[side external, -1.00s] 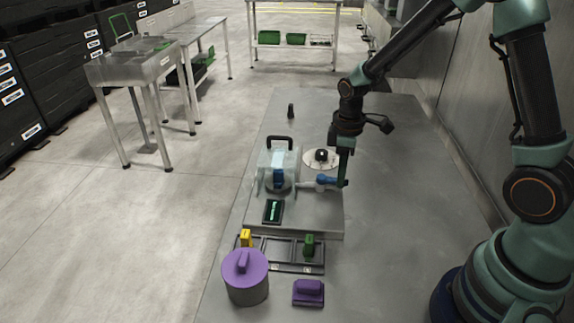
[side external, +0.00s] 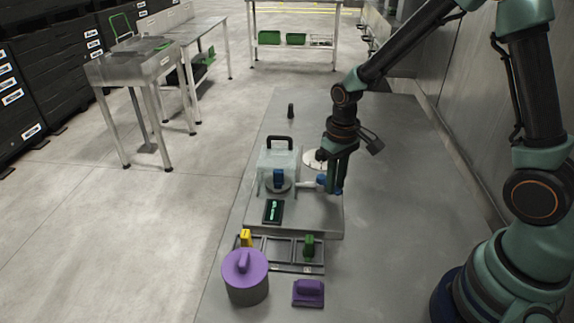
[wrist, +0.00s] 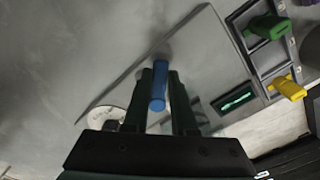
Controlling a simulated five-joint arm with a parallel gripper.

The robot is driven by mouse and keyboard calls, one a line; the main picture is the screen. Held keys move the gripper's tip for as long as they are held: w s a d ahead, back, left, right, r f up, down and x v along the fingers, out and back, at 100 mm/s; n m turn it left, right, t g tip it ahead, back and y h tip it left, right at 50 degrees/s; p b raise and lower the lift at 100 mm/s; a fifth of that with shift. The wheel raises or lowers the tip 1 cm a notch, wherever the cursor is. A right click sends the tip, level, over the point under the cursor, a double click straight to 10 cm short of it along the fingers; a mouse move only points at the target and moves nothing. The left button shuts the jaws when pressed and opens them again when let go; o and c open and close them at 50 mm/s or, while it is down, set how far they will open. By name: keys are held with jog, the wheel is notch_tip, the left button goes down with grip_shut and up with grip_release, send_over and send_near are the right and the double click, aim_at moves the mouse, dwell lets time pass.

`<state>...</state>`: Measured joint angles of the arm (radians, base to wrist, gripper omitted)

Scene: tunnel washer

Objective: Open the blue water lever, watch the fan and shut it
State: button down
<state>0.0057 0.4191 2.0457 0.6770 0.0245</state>
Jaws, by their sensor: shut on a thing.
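The blue water lever (side external: 321,182) is on the right of the grey raised plate, at the end of a pale pipe. My gripper (side external: 335,190) points down over it, with the fingers shut on its handle. In the wrist view the blue lever (wrist: 158,86) lies between the two dark fingers of my gripper (wrist: 161,76). A clear box (side external: 277,158) with a black top handle stands left of the lever.
A white dial (side external: 312,162) behind the lever is partly hidden by my gripper. A small dark display (side external: 272,211) shows a green mark. A rack holds a yellow block (side external: 245,238) and a green block (side external: 309,247). A purple-lidded pot (side external: 246,283) and purple block (side external: 308,293) stand in front.

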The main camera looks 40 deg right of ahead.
jog(key=m, duration=0.1)
jog(key=a+m, duration=0.1)
jog(key=m, duration=0.1)
jog(key=a+m, duration=0.1)
jog(key=shift+w, duration=0.25)
jog(key=shift+w+a+m, duration=0.25)
jog(key=shift+a+m, duration=0.05)
jog(key=shift+m, duration=0.85)
jog(key=shift+w+a+m, duration=0.2)
jog(key=shift+a+m, duration=0.05)
jog(key=shift+m, duration=0.9)
jog(key=c, duration=0.7)
grip_release()
jog(key=shift+r, duration=0.1)
notch_tip(320, 180, up, 12)
